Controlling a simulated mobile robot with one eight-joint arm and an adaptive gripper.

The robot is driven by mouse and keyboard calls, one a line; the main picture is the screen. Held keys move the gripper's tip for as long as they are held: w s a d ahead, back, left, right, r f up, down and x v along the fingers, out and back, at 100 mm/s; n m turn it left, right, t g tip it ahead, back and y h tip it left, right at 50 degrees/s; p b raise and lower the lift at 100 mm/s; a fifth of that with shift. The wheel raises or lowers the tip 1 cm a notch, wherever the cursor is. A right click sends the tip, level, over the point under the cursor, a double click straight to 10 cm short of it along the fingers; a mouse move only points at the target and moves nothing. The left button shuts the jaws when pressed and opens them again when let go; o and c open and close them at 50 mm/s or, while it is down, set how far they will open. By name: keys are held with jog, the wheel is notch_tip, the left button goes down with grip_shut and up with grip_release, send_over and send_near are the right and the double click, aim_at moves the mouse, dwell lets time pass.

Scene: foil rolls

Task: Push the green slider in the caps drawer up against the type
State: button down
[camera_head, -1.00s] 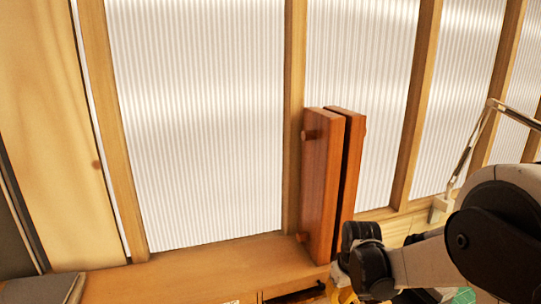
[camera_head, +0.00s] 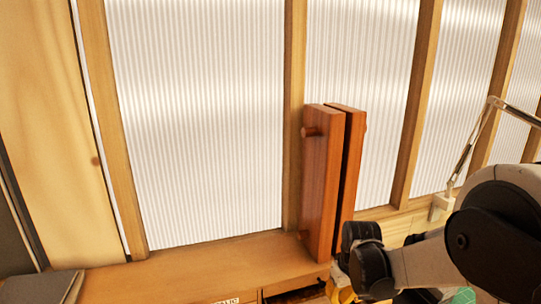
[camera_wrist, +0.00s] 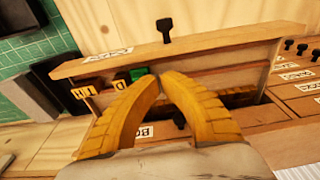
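The green slider (camera_wrist: 139,73) shows in the wrist view just behind my fingertips, inside an open drawer (camera_wrist: 195,84). Letter type blocks (camera_wrist: 84,92) stand in the drawer to the left of the slider; one more block (camera_wrist: 121,83) is close to it. My gripper (camera_wrist: 161,78) has its yellow fingers converging with the tips together, and nothing shows between them. The tips are by the slider's right side; I cannot tell whether they touch it. In the head view my gripper shows only partly at the bottom edge, and the slider is not visible.
More labelled drawers (camera_wrist: 300,88) lie to the right. In the head view, upright reddish wooden boards (camera_head: 322,185) stand on the bench (camera_head: 190,268) close to my arm.

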jog(key=shift+f+b, duration=1.15)
jog(key=shift+f, duration=0.1)
jog(key=shift+w+d+b, duration=0.15)
jog(key=shift+w+d, duration=0.1)
jog(key=shift+d, duration=0.5)
jog(key=shift+w+d+b, duration=0.15)
jog(key=shift+w+d, duration=0.05)
jog(key=shift+d, duration=0.55)
dwell(0.3)
jog(key=shift+s+a, duration=0.1)
jog(key=shift+a, duration=0.3)
jog(key=shift+r+p, duration=2)
jog(key=shift+r, duration=1.6)
jog(key=shift+f, duration=0.1)
